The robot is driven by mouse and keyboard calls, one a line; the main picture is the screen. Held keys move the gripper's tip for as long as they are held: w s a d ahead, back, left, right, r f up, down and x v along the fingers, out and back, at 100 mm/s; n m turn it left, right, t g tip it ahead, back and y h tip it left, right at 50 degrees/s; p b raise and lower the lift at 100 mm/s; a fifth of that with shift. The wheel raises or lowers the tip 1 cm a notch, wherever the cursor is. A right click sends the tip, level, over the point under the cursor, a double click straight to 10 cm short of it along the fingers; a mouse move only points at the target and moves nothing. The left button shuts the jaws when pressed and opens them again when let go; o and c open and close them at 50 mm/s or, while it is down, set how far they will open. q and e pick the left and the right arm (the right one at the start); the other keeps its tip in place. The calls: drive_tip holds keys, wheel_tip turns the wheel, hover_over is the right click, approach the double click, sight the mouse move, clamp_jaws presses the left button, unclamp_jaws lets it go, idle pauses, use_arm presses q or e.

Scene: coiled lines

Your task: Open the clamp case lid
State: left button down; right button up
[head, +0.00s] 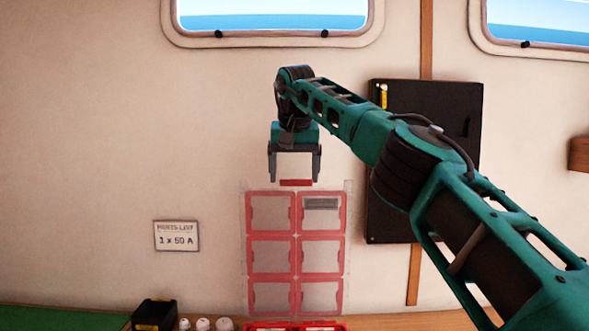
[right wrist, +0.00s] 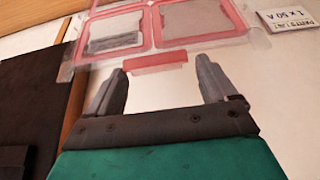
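The clamp case's clear lid (head: 297,239) with red-framed panes stands upright in front of the wall in the head view. Part of the red case base (head: 290,326) shows at the bottom edge; the rest is cut off. A red tab (head: 296,183) is at the lid's top edge. My right gripper (head: 295,179) points down just above the lid, open, its fingertips at either side of the tab. In the right wrist view the tab (right wrist: 155,68) lies beyond the open fingers with gaps on both sides; I see no grip. My left gripper is not in view.
A dark panel (head: 425,110) is on the wall behind my right arm. A parts card (head: 176,236) reading 1 x 50 A is left of the lid. A black box (head: 154,314) and small white pieces (head: 203,324) stand on the counter, beside a green mat (head: 60,318).

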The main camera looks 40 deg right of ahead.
drive_tip(key=shift+s+d+f, duration=0.15)
drive_tip(key=shift+d+f, duration=0.1)
drive_tip(key=shift+f, duration=0.5)
drive_tip(key=v, duration=0.9)
drive_tip(key=shift+w, duration=0.35)
drive_tip(key=shift+a, duration=0.1)
